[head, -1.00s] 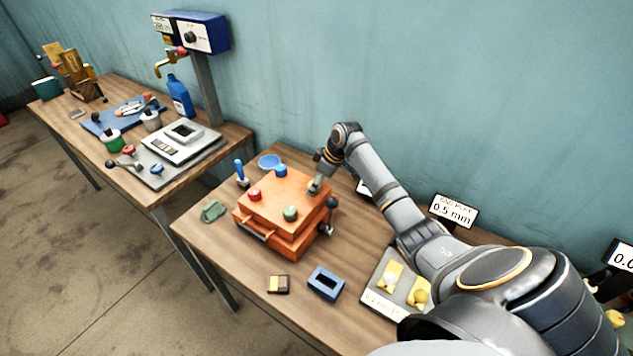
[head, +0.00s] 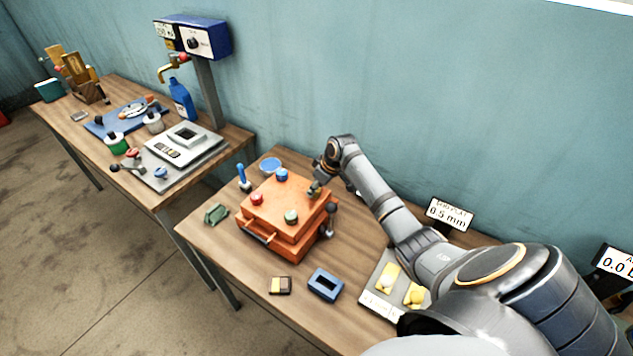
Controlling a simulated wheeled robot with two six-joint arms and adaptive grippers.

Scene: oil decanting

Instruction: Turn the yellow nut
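An orange box (head: 275,236) stands on the near table. My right gripper (head: 314,190) points down at the box's back right corner. A small yellowish bit shows at its fingertips, but the yellow nut there is mostly hidden by the gripper. The fingers are too small to tell whether they are closed on it. My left gripper is not in view.
A dark lever (head: 331,222) is on the box's right side. A blue frame (head: 326,285), a small block (head: 280,285), a green cloth-like piece (head: 216,214) and a tray of yellow parts (head: 376,303) lie around it. My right arm spans the table's right side.

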